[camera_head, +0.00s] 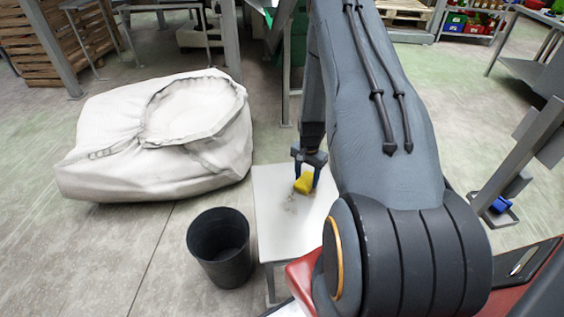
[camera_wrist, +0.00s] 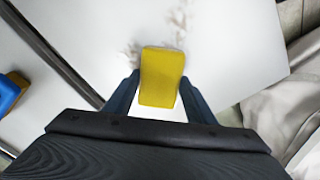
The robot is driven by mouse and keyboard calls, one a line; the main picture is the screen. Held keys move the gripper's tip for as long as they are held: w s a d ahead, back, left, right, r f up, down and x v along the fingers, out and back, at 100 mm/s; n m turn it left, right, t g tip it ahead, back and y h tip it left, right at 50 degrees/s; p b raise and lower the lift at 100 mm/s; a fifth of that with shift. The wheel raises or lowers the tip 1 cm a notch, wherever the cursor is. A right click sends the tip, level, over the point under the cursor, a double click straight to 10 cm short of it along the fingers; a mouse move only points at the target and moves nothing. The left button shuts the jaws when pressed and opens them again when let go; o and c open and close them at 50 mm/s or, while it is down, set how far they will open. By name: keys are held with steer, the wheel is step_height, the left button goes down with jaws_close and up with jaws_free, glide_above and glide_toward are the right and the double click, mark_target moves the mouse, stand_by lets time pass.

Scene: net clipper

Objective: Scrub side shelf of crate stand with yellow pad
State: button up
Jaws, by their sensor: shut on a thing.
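The yellow pad (camera_head: 304,183) is held between the fingers of my gripper (camera_head: 305,172), just over the white side shelf (camera_head: 270,232). In the wrist view the pad (camera_wrist: 162,76) sits between the two dark blue fingers of my gripper (camera_wrist: 160,95), which is shut on it. Brownish smudges show on the white shelf (camera_wrist: 240,50) beside and beyond the pad. I cannot tell whether the pad touches the shelf. My arm hides the right part of the shelf in the head view.
A black bin (camera_head: 220,247) stands on the floor left of the shelf. A large white sack (camera_head: 160,140) lies behind it. A blue item (camera_wrist: 10,90) shows at the left of the wrist view. Open floor (camera_head: 80,250) lies at the front left.

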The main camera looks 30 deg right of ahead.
step_height(320, 180, up, 3)
steer(key=shift+d+r+p, duration=0.1)
steer(key=shift+p, duration=0.45)
steer(key=shift+r+p, duration=1.6)
steer(key=shift+r, duration=1.1)
